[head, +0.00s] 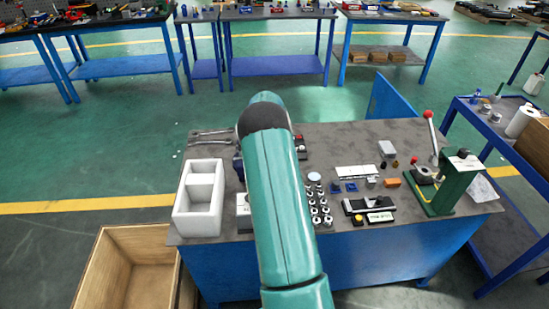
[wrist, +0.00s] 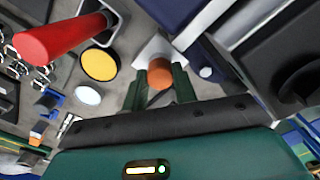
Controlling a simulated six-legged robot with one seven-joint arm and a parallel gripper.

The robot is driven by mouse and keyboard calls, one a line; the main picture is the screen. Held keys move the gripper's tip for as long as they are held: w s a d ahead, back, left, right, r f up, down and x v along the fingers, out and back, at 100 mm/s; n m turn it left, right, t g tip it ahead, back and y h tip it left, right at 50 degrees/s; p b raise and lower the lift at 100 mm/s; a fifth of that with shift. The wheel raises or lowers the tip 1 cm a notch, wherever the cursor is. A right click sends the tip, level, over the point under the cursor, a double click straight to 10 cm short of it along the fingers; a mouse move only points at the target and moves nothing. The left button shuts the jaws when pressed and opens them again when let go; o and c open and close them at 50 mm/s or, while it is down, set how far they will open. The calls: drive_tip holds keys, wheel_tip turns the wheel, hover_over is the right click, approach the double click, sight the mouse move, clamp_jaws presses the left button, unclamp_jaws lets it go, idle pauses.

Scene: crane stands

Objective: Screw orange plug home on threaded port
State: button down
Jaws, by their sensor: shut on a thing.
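In the wrist view the orange plug (wrist: 160,73) sits between the two green fingers of my gripper (wrist: 160,88), which is shut on it. A pale grey-white block (wrist: 152,46) shows just beyond the plug. The threaded port itself is hidden behind the plug, so I cannot tell whether the plug touches it or how far in it is. In the head view my arm covers the gripper, the plug and the port.
In the wrist view a red cylinder (wrist: 55,40) rises close at left, near a yellow disc (wrist: 99,65) and a pale disc (wrist: 87,95). In the head view the bench holds a white divided tray (head: 199,195) and a green lever press (head: 455,182). A wooden crate (head: 108,243) stands left.

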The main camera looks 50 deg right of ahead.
drive_tip(key=m, duration=0.2)
drive_tip(key=shift+m, duration=0.4)
drive_tip(key=shift+m, duration=0.3)
drive_tip(key=m, duration=0.3)
drive_tip(key=shift+m, duration=0.8)
drive_tip(key=m, duration=0.5)
